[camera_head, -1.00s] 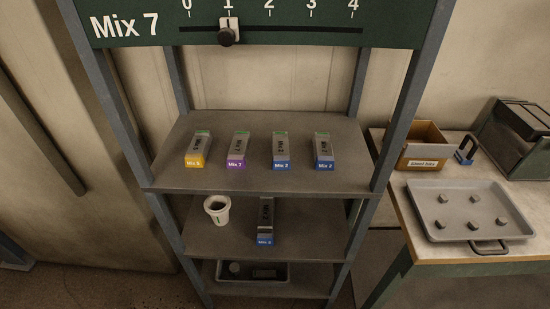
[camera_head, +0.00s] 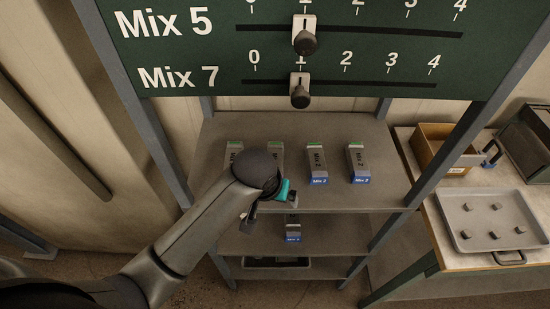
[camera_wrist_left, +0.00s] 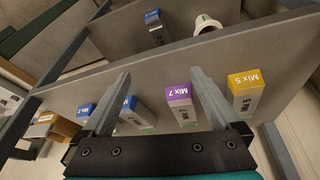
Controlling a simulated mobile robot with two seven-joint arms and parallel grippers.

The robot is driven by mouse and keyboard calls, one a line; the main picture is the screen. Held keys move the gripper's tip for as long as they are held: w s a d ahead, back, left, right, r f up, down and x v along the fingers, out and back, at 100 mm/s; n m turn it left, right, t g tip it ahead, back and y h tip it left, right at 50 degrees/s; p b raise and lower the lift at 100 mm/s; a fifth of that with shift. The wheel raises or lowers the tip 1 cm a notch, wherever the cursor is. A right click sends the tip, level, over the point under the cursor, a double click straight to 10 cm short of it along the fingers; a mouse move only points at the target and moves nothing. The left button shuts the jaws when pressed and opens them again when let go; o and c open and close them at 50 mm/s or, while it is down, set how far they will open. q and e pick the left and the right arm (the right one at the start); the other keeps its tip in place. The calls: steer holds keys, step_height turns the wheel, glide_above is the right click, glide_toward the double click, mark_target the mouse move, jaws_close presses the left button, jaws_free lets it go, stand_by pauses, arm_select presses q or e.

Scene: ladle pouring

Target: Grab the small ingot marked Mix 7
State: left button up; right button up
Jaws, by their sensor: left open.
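The Mix 7 ingot, a grey block with a purple label (camera_wrist_left: 179,95), stands on the upper shelf in the left wrist view. In the head view only its green-marked far end (camera_head: 276,146) shows; my arm hides the rest. My left gripper (camera_wrist_left: 160,76) is open and empty. In the wrist view its fingers appear on either side of the Mix 7 ingot, which lies nearer the right-hand finger; contact cannot be told. The yellow-labelled Mix 5 ingot (camera_wrist_left: 245,88) is outside that finger. My right gripper is not in view.
Two blue Mix 2 ingots (camera_head: 316,165) (camera_head: 359,163) stand farther right on the upper shelf (camera_head: 395,185). A lower shelf holds another blue-labelled ingot (camera_head: 293,232) and a white cup (camera_wrist_left: 206,24). A slider board (camera_head: 300,55) hangs above. A side table holds a tray (camera_head: 470,240).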

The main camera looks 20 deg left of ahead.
arm_select(q)
steer(key=w+a+r+n, duration=0.1)
steer(key=w, duration=0.2)
steer(key=w+r+y, duration=0.1)
steer(key=w, duration=0.2)
steer(key=w+a+r+n, duration=0.1)
steer(key=w+r, duration=0.1)
steer(key=w, duration=0.2)
steer(key=shift+w+a+r+n+y, duration=0.1)
steer(key=shift+a+n+y, duration=0.2)
steer(key=shift+a, duration=0.05)
steer(key=shift+w+a, duration=0.1)
steer(key=shift+w, duration=0.05)
steer(key=shift+b+x, duration=0.65)
steer(key=shift+x, duration=2.95)
steer(key=shift+a, duration=0.2)
jaws_close()
steer(key=shift+w, duration=0.1)
